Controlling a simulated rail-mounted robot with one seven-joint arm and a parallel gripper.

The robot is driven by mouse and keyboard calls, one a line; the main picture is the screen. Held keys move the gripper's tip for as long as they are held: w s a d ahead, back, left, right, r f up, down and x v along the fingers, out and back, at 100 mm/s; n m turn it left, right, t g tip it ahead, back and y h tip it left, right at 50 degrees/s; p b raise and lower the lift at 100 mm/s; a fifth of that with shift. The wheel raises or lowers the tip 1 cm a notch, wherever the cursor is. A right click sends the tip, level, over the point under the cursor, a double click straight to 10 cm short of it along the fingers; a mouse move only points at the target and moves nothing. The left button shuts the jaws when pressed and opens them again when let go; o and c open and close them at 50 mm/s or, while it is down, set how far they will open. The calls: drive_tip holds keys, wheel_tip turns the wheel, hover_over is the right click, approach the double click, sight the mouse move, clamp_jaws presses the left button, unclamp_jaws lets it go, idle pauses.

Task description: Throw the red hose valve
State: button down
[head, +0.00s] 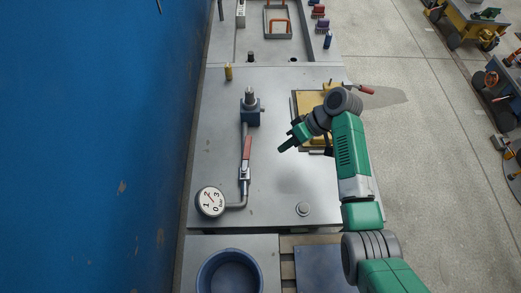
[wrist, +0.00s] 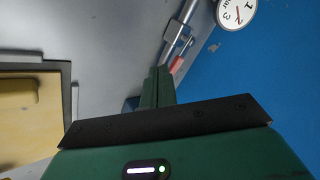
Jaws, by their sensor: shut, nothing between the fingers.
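The red hose valve handle (head: 247,147) lies in line with the thin pipe, between the valve's metal body (head: 244,173) and a dark blue block (head: 250,113). My gripper (head: 284,147) is to the right of the handle, apart from it, with the fingers together and empty. In the wrist view the green fingers (wrist: 157,88) point up the picture. The red handle (wrist: 177,63) shows just beyond their tips, partly hidden, with the metal valve body (wrist: 178,37) farther off.
A round gauge (head: 210,201) joins the pipe's near end. A yellow plate (head: 316,129) lies behind my arm, with a red-handled clamp (head: 361,89) nearby. A blue tub (head: 229,272) stands in front. Bare table lies between handle and gripper; a blue wall (head: 90,150) bounds the left.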

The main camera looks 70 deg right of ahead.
sight(246, 154)
drive_tip(key=s+d+r+m+t+h+b, duration=0.1)
drive_tip(key=s+d+m+t+b, duration=0.2)
drive_tip(key=m, duration=0.6)
drive_tip(key=shift+g, duration=0.3)
drive_tip(key=x, duration=0.7)
drive_tip(key=d+x, duration=0.1)
drive_tip(key=x, duration=0.2)
drive_tip(key=shift+w+b, duration=0.3)
drive_tip(key=shift+w, duration=0.2)
drive_tip(key=w, duration=0.1)
drive_tip(key=w+a, duration=0.1)
drive_tip(key=w, duration=0.1)
drive_tip(key=shift+w, duration=0.15)
drive_tip(key=shift+w+a+r, duration=0.1)
drive_tip(key=shift+w, duration=0.1)
